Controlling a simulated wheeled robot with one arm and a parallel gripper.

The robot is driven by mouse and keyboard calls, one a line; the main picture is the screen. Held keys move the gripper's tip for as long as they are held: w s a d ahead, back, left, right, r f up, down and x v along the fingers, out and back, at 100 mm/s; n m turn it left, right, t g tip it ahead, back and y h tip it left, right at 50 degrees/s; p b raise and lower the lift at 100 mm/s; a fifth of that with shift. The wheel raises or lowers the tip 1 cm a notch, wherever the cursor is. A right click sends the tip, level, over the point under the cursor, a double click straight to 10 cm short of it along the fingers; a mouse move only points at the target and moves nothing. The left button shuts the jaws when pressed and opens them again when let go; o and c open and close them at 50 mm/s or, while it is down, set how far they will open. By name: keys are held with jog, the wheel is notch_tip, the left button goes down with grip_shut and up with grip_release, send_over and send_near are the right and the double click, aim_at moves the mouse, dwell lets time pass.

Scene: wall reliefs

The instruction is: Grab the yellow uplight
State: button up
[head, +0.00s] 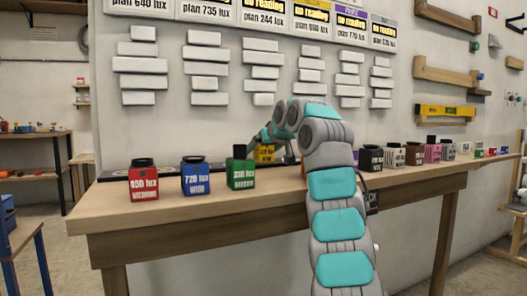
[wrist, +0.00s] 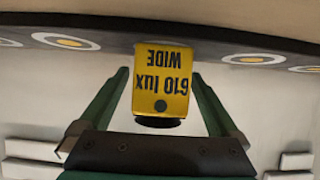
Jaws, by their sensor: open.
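The yellow uplight (head: 266,154) stands on the wooden bench behind my arm, just right of the green uplight, and is partly hidden in the head view. In the wrist view the yellow uplight (wrist: 162,80) appears upside down, labelled "610 lux WIDE", with a dark round spot and a dark cap. My gripper (wrist: 160,75) is open, with one dark green finger on each side of it. A gap shows between the uplight and each finger. My gripper's fingers are mostly hidden behind the arm in the head view.
A green uplight (head: 240,171), a blue uplight (head: 195,178) and a red uplight (head: 143,181) stand to the left. Black (head: 371,158), brown (head: 414,154) and pink (head: 432,150) ones are to the right. A dark strip with ringed discs (wrist: 252,59) lies by the wall.

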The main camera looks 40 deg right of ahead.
jog(key=shift+x, duration=0.85)
grip_shut()
jog(key=shift+r, duration=0.1)
